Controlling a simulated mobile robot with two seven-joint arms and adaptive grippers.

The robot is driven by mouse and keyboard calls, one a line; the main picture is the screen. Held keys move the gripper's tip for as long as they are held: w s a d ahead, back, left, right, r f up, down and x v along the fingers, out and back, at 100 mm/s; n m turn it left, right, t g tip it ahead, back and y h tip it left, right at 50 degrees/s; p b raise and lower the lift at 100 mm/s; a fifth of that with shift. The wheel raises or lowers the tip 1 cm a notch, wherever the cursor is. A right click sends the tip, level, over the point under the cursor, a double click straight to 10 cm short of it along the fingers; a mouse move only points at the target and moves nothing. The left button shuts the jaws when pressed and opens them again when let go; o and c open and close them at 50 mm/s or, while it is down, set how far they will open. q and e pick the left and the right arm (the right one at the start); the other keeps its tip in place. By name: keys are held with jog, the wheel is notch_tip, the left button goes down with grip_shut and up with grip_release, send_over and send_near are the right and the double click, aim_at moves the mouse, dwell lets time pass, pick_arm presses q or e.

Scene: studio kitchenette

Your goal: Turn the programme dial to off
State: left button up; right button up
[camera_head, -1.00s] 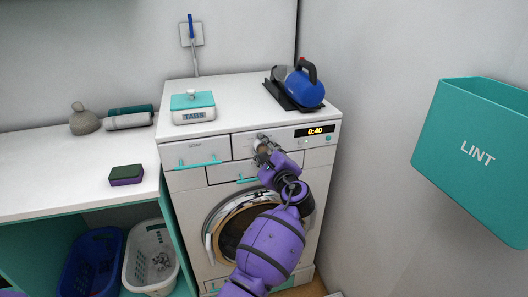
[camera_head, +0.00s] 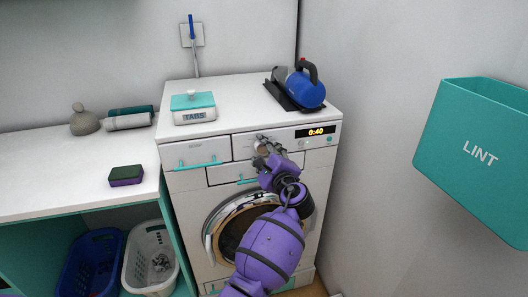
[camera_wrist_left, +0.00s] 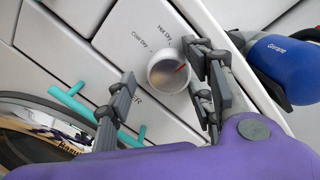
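The programme dial (camera_wrist_left: 168,72) is a round white knob with a red mark, on the white front panel of the machine (camera_head: 181,156). In the left wrist view the words "Hot Dry" and "Cold Dry" are printed beside it. The red mark points toward the right finger, and any label there is hidden. My left gripper (camera_wrist_left: 159,62) is open, with one finger on each side of the dial. The right finger is close to the knob; the left one stands apart. In the head view my left gripper (camera_head: 261,148) covers most of the dial. My right gripper is not in view.
The lit display (camera_head: 316,132) reads 0:40. A blue iron (camera_head: 306,89) and a TABS box (camera_head: 194,115) stand on the machine top. A teal drawer handle (camera_wrist_left: 84,104) is below the dial. A teal LINT bin (camera_head: 470,165) hangs at right.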

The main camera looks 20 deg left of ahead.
pick_arm(q)
jog(key=shift+d+r, duration=0.1)
jog(key=shift+s+d, duration=0.1)
jog(key=shift+d, duration=0.05)
jog(key=v, duration=1.1)
jog(key=shift+s, duration=0.25)
jog(key=shift+d, duration=0.15)
